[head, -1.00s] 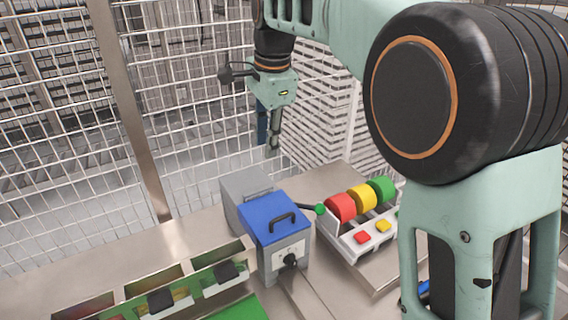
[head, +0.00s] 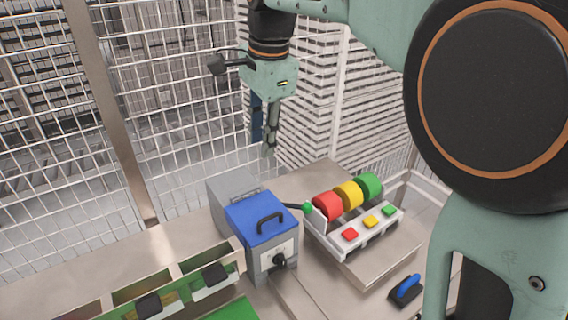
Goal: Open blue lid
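The blue lid (head: 251,219) lies closed on top of a grey box (head: 283,250) in the middle of the head view. It carries a black arched handle (head: 269,218). A black knob is on the front of the box. My gripper (head: 269,151) hangs pointing down above and behind the box, apart from the lid and its handle. Its fingers show edge-on and small, so I cannot tell whether they are open or shut. Nothing visible hangs from them.
A white stand (head: 352,238) with red, yellow and green discs and buttons is right of the box. A green-knobbed lever (head: 307,207) sticks out between them. Bins (head: 178,285) are at front left. A blue-handled tool (head: 407,288) lies at right. Wire fencing closes off the back.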

